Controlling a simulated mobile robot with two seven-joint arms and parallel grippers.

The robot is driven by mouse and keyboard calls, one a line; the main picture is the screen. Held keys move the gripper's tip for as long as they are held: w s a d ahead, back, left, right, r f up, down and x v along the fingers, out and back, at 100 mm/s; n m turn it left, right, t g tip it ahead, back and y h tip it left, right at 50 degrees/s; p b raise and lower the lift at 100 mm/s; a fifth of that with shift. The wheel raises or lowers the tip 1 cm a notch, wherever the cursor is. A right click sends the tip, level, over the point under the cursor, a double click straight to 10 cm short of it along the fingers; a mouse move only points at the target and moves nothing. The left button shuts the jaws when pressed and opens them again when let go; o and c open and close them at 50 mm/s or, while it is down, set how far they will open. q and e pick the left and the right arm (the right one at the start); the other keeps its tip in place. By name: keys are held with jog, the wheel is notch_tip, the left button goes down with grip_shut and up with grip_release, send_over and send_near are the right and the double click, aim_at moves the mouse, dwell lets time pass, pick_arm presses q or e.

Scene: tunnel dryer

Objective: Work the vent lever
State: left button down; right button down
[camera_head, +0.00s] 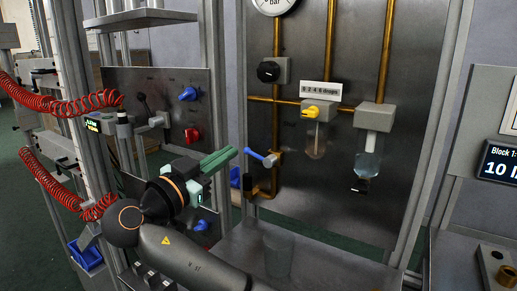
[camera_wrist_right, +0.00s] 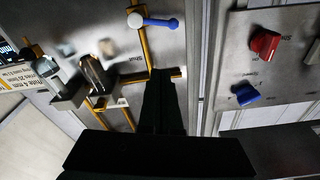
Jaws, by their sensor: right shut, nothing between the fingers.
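A blue-handled lever (camera_head: 262,157) is mounted on the brass pipe at the left of the grey panel. Its handle slants up to the left from its pivot. I take it as the vent lever; no vent label is legible. In the right wrist view the blue lever (camera_wrist_right: 160,22) lies nearly level beside a pale hub, with the word "Shut" below. My right gripper (camera_head: 230,155) is shut and empty, its green fingers ending just left of the handle's tip in the picture. In the wrist view its dark fingers (camera_wrist_right: 163,75) are together, below the lever. My left gripper is not in view.
A black knob (camera_head: 268,71), a yellow knob (camera_head: 310,112) and two clear bowls sit on the panel. A side panel at left holds a blue knob (camera_head: 188,94), a red knob (camera_head: 192,135) and a black-knobbed stick. An aluminium post (camera_head: 231,60) stands near my gripper.

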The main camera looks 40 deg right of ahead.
jog(key=r+p, duration=0.2)
send_over(260, 156)
jog(key=a, duration=0.1)
jog(key=shift+a+f, duration=0.15)
jog(key=shift+a, duration=0.05)
jog(key=f, duration=0.3)
jog(key=shift+w+a+f, duration=0.1)
jog(key=shift+w+a, duration=0.25)
jog(key=shift+a, duration=0.05)
jog(key=shift+f, duration=0.45)
